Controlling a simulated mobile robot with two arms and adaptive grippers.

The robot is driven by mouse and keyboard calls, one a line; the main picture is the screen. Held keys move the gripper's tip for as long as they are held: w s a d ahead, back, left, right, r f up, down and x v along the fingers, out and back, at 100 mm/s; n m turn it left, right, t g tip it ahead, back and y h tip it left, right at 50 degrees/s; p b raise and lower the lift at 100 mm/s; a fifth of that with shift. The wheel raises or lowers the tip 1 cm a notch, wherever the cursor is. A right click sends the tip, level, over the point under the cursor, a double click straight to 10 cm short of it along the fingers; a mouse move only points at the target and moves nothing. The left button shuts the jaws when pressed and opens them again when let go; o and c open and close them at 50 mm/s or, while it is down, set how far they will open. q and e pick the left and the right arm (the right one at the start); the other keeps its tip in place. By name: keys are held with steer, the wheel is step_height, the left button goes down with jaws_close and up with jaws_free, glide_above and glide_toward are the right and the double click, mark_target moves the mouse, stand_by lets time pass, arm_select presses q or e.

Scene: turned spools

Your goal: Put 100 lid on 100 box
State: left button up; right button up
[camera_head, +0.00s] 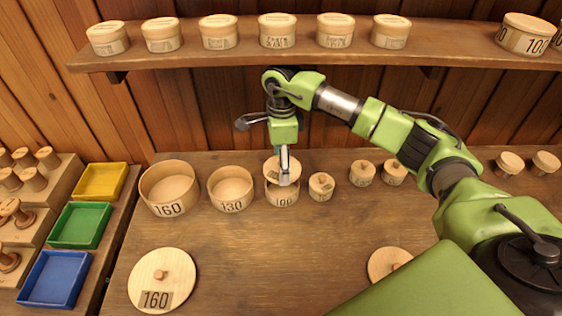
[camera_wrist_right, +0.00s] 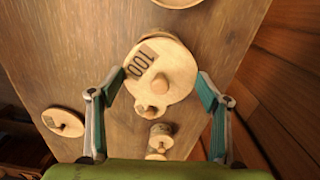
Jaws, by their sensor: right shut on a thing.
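The 100 box (camera_head: 283,199) stands on the table, its number facing front. The round, pale 100 lid (camera_head: 294,170) is at the box's top; it also shows in the right wrist view (camera_wrist_right: 180,62) with its number and knob. My right gripper (camera_head: 284,166) points down over the box, its two fingers (camera_wrist_right: 162,88) on opposite sides of the lid, shut on it. The lid hides most of the box in the wrist view. I cannot tell whether lid and box touch. My left gripper is not in view.
The open 130 box (camera_head: 231,204) and open 160 box (camera_head: 168,208) stand left of the 100 box. A small lidded box (camera_head: 321,193) stands close on the right, others beyond. The 160 lid (camera_head: 162,271) and another lid (camera_head: 378,266) lie in front. A shelf (camera_head: 190,58) runs behind.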

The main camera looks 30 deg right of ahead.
steer(key=shift+s+f+b, duration=0.2)
steer(key=shift+f+b, duration=0.25)
steer(key=shift+f, duration=0.25)
steer(key=shift+w+f+b, duration=0.1)
steer(key=shift+f+b, duration=0.5)
steer(key=shift+f, duration=0.7)
steer(key=shift+f+b, duration=0.4)
arm_select(q)
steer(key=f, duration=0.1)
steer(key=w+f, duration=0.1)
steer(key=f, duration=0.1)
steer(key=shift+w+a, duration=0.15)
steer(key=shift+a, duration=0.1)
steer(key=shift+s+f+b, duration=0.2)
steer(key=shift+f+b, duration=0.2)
steer(key=shift+b, duration=0.05)
arm_select(e)
steer(key=shift+f, duration=0.15)
steer(key=o, duration=1.5)
steer(key=shift+c, duration=0.2)
